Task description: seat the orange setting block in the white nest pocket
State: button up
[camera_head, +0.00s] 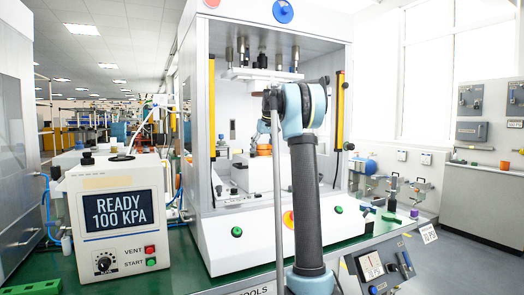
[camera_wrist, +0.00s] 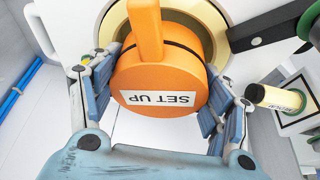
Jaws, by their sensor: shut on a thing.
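The orange setting block (camera_wrist: 160,80) is round, with a raised bar handle and an upside-down "SET UP" label. In the wrist view my gripper (camera_wrist: 165,88) is shut on it, one finger on each side. Behind it a brass-coloured ring (camera_wrist: 238,32) rims a round opening in a white part, which looks like the nest (camera_wrist: 90,15). The block covers much of that ring; I cannot tell whether it is above the pocket or partly in it.
The press frame (camera_head: 198,130) encloses the work area, with yellow strips at both sides and tooling (camera_head: 262,75) overhead. A control box (camera_head: 118,215) reads "READY 100 KPA" at the left. In the wrist view a cream cylinder (camera_wrist: 280,98) stands close to the right finger.

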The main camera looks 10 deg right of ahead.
jog(key=shift+f, duration=0.7)
jog(key=shift+r, duration=0.15)
jog(key=shift+r, duration=0.95)
jog(key=shift+f, duration=1.1)
dwell(0.4)
jog(key=o, duration=1.5)
jog(key=shift+c, duration=0.2)
